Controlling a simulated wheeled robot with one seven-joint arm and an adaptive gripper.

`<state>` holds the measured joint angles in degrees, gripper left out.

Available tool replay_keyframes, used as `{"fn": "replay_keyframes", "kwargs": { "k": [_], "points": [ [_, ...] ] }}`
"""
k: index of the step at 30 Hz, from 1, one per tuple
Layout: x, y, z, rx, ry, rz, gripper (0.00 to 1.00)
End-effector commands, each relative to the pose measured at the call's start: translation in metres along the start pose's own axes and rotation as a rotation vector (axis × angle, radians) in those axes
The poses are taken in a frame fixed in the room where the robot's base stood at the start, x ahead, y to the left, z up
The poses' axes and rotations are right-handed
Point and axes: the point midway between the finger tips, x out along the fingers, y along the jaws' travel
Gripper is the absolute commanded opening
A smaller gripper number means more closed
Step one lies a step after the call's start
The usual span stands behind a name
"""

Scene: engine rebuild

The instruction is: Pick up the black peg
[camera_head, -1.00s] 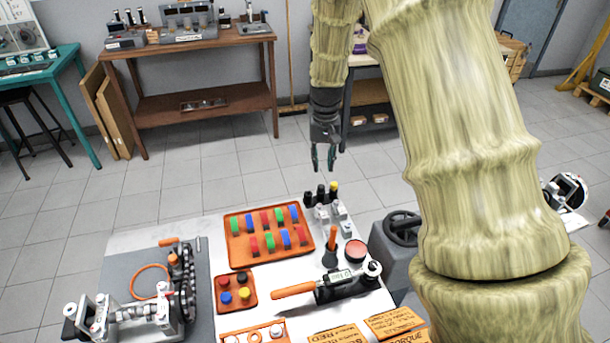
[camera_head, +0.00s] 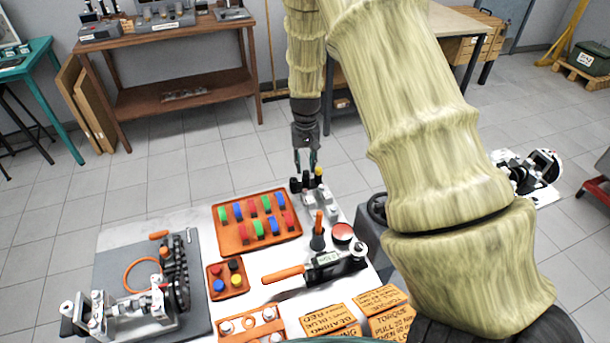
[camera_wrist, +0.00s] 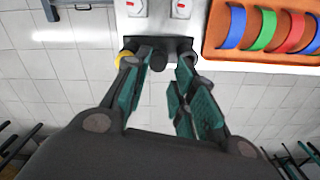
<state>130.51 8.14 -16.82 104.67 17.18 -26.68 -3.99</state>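A short row of pegs stands at the far edge of the white table. One has a yellow top (camera_head: 318,173); a black peg (camera_head: 305,180) is in the middle and another dark peg (camera_head: 294,185) is at the left. My gripper (camera_head: 305,161) is just above this row, pointing down, with its two teal-padded fingers apart and nothing visibly held. In the wrist view, the middle black peg (camera_wrist: 158,61) shows between the fingertips. The yellow-topped peg (camera_wrist: 125,59) is beside the left finger; the right finger partly hides the other dark peg. I cannot tell whether the fingers touch any peg.
An orange tray (camera_head: 222,248) of coloured arched pieces lies near the pegs. Grey blocks (camera_head: 322,196) stand just in front of them. A small orange tray (camera_head: 212,294) holds coloured round pieces, one black. Beyond the table's far edge is open floor.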

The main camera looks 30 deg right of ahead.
Motion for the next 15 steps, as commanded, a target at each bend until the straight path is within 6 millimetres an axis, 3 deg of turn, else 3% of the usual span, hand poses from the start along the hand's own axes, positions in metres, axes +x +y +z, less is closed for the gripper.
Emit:
{"fn": "replay_keyframes", "kwargs": {
  "k": [7,15],
  "points": [
    [0.025,0.000,-0.003,0.001,-0.004,0.002,0.26],
    [0.036,0.000,-0.003,0.001,-0.003,0.001,0.26]
  ]
}}
